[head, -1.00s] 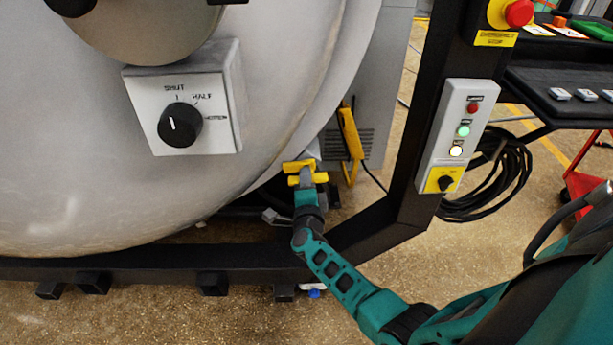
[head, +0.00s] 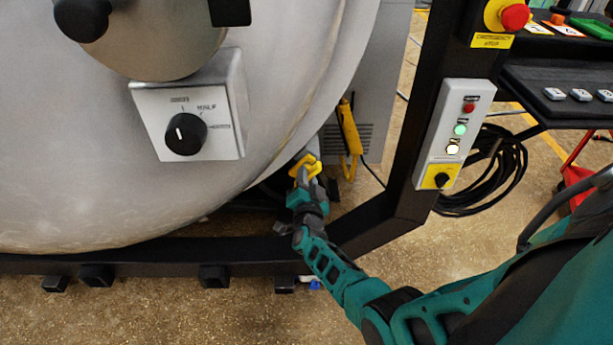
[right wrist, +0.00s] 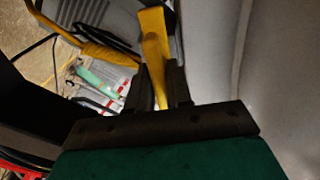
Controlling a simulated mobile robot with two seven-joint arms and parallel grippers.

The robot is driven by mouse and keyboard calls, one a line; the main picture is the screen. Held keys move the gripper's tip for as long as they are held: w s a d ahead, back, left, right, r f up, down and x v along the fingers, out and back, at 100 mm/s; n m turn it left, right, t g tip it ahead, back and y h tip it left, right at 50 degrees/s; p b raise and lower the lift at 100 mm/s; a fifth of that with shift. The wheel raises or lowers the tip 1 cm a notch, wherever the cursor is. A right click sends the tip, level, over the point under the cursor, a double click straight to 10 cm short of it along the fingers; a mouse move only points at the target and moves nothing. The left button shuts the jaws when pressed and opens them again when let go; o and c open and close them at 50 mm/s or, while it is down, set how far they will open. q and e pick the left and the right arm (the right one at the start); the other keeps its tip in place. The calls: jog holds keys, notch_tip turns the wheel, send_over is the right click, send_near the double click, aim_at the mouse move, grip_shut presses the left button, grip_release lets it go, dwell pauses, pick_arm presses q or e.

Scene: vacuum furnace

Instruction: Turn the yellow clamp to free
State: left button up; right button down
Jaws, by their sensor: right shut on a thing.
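The yellow clamp (head: 306,166) sits at the lower right edge of the large grey furnace door (head: 75,190). In the head view it stands tilted, running up to the right. My right gripper (head: 303,178) is shut on the yellow clamp, reaching it from below. In the right wrist view the clamp (right wrist: 155,55) runs down between the dark fingers of the gripper (right wrist: 162,98). The fingers hide part of the clamp. My left gripper is not in view.
A black frame post (head: 420,130) with a switch panel (head: 455,130) stands right of the clamp. A yellow tool with a cable (head: 350,135) hangs behind it. A dial box (head: 190,120) is on the door. The black lower beam (head: 150,262) runs below.

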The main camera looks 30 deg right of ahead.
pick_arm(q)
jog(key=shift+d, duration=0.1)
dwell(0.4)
pick_arm(e)
jog(key=c, duration=1.1)
grip_release()
